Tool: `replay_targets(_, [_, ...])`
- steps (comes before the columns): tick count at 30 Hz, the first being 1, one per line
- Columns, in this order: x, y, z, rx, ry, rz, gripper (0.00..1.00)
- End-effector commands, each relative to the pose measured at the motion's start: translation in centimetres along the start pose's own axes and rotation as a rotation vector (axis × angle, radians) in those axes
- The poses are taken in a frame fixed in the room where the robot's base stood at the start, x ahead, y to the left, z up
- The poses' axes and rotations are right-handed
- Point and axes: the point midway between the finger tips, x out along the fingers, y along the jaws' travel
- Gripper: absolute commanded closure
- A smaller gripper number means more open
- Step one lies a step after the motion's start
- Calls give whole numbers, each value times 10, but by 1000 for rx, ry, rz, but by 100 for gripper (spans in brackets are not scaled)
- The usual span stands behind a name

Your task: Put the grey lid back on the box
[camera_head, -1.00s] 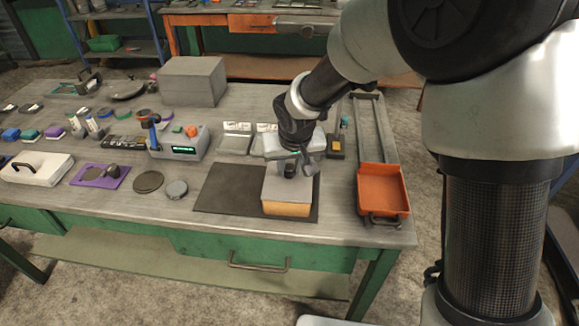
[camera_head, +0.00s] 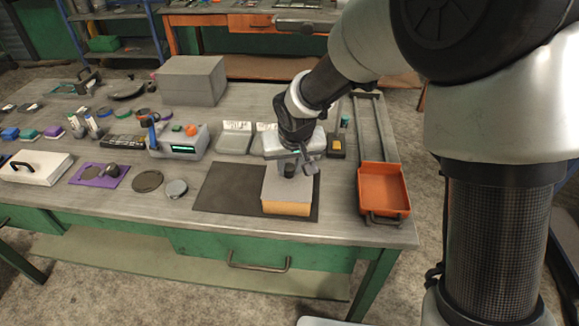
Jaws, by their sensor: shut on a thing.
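The box (camera_head: 287,209) is tan and stands on a dark mat, with its front side showing. The grey lid (camera_head: 276,190) lies over the box top and looks level and roughly lined up with its edges. Whether it is fully seated cannot be told. My gripper (camera_head: 289,170) is right above the lid, pointing down, shut on the lid's dark knob. The gripper hides part of the knob and the back of the lid.
The dark mat (camera_head: 225,190) is bare left of the box. An orange tray (camera_head: 383,188) stands to the right. A grey device with a green display (camera_head: 184,149), a round tin (camera_head: 176,188) and a large grey block (camera_head: 193,80) stand to the left and behind.

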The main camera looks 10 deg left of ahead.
Motion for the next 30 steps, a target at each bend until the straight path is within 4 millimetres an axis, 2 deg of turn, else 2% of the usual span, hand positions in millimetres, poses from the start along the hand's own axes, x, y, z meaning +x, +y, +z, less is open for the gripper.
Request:
replay_targets(9, [0, 0, 0, 0, 1, 0, 99])
replay_targets(10, [0, 0, 0, 0, 1, 0, 71])
replay_targets(13, [0, 0, 0, 0, 1, 0, 55])
replay_targets(19, [0, 0, 0, 0, 0, 0, 55])
replay_targets(23, [0, 0, 0, 0, 0, 0, 36])
replay_targets(30, [0, 0, 0, 0, 0, 0, 36])
